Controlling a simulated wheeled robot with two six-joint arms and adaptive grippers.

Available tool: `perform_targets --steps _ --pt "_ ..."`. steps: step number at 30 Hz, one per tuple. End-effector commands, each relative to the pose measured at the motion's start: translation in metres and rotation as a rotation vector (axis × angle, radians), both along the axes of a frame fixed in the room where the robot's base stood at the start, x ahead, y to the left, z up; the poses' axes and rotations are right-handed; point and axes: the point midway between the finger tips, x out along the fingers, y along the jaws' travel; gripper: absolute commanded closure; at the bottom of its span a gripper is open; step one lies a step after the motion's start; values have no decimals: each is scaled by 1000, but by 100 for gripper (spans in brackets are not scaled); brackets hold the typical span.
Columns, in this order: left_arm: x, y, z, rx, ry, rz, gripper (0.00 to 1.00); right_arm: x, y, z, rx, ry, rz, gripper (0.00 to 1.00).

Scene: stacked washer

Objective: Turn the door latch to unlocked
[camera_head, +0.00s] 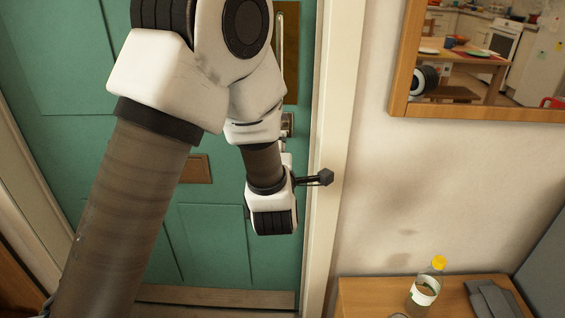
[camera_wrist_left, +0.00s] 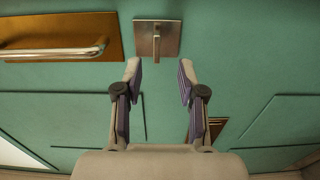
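The door latch (camera_wrist_left: 157,40) is a small metal turn piece on a square metal plate on the green door. It shows in the left wrist view at the top centre, just beyond the fingertips. In the head view only a bit of metal (camera_head: 287,124) shows beside my left arm, and the arm hides most of that area. My left gripper (camera_wrist_left: 160,72) is open and empty, with its two fingers apart and the latch in line with the gap between them. They do not appear to touch it. In the head view its fingers are hidden behind my arm. My right gripper is not in view.
A brass plate with a pull handle (camera_wrist_left: 72,50) is left of the latch in the wrist view. The door (camera_head: 210,240) has a brass slot plate (camera_head: 196,169). At right are a framed mirror (camera_head: 480,112) and a wooden table (camera_head: 370,291) with a yellow-capped bottle (camera_head: 424,290).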

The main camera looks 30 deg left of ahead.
Motion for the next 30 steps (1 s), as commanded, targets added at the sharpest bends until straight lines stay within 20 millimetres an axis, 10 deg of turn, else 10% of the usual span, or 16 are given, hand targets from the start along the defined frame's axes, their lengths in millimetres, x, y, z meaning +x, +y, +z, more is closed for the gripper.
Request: perform_targets --steps 22,26,30 --pt "66 41 4 -10 -16 4 60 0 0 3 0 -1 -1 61" --pt "66 41 4 -10 -16 4 99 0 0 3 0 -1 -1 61" --pt "66 41 4 -10 -16 3 100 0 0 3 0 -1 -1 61"
